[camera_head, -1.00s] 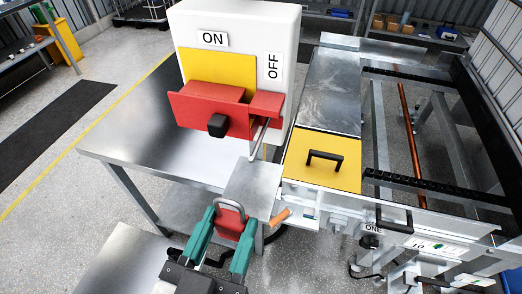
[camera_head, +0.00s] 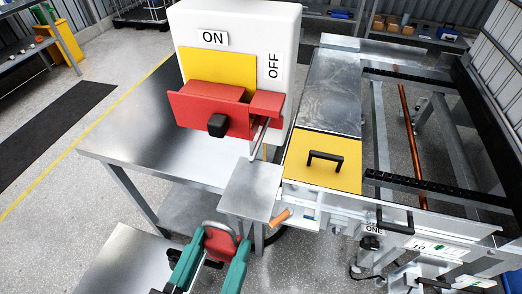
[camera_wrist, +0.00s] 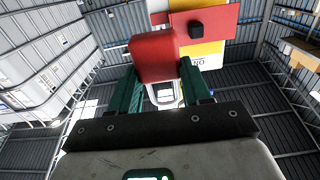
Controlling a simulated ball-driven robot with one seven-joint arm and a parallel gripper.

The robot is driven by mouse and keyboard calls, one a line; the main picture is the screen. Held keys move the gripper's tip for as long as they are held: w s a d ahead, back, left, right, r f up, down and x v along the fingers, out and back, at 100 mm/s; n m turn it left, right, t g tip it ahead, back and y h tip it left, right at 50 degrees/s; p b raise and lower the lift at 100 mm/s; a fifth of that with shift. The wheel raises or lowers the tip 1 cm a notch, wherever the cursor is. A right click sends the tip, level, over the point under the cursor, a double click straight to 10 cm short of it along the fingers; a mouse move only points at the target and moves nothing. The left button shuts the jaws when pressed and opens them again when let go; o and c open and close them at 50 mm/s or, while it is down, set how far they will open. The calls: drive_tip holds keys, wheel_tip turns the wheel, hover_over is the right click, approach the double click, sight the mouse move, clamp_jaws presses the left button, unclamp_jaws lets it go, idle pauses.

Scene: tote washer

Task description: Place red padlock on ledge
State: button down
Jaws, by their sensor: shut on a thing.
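The red padlock (camera_head: 221,244) with its grey shackle is held between the green fingers of my gripper (camera_head: 222,246), at the bottom middle of the head view. Its red body also shows between the fingers in the wrist view (camera_wrist: 153,58). My gripper is shut on it. The ledge appears to be the small bare grey metal plate (camera_head: 252,189) below the switch box. The padlock shows in front of and below this plate in the head view, apart from it. The lower part of the padlock is partly hidden by my fingers.
The white switch box (camera_head: 240,30) with a red guard (camera_head: 205,112) and black knob stands behind the ledge. An orange handle (camera_head: 281,216) sticks out at the ledge's right. A yellow lid (camera_head: 322,160) with a black handle is further right. A steel table (camera_head: 125,135) lies left.

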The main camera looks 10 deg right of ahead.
drive_tip(key=w+d+f+b, duration=0.7)
drive_tip(key=w+a+f, duration=0.1)
drive_tip(key=w+f, duration=0.2)
drive_tip(key=w, duration=0.1)
drive_tip(key=w+f+p, duration=0.1)
drive_tip(key=w+f, duration=0.2)
drive_tip(key=w, duration=0.2)
drive_tip(key=w+a+f, duration=0.1)
drive_tip(key=w+f, duration=0.2)
drive_tip(key=w, duration=0.1)
drive_tip(key=shift+w+a+f+p, duration=0.25)
drive_tip(key=shift+w+a+p, duration=0.05)
drive_tip(key=shift+a+p, duration=0.1)
wheel_tip(320, 180, down, 3)
drive_tip(key=shift+w+r+p, duration=0.1)
drive_tip(key=shift+p, duration=0.3)
drive_tip(key=shift+f, duration=0.25)
drive_tip(key=shift+f+b, duration=0.2)
drive_tip(key=shift+b, duration=0.15)
drive_tip(key=c, duration=0.5)
unclamp_jaws()
drive_tip(key=shift+r, duration=0.1)
drive_tip(key=shift+r+p, duration=0.1)
drive_tip(key=shift+p, duration=0.2)
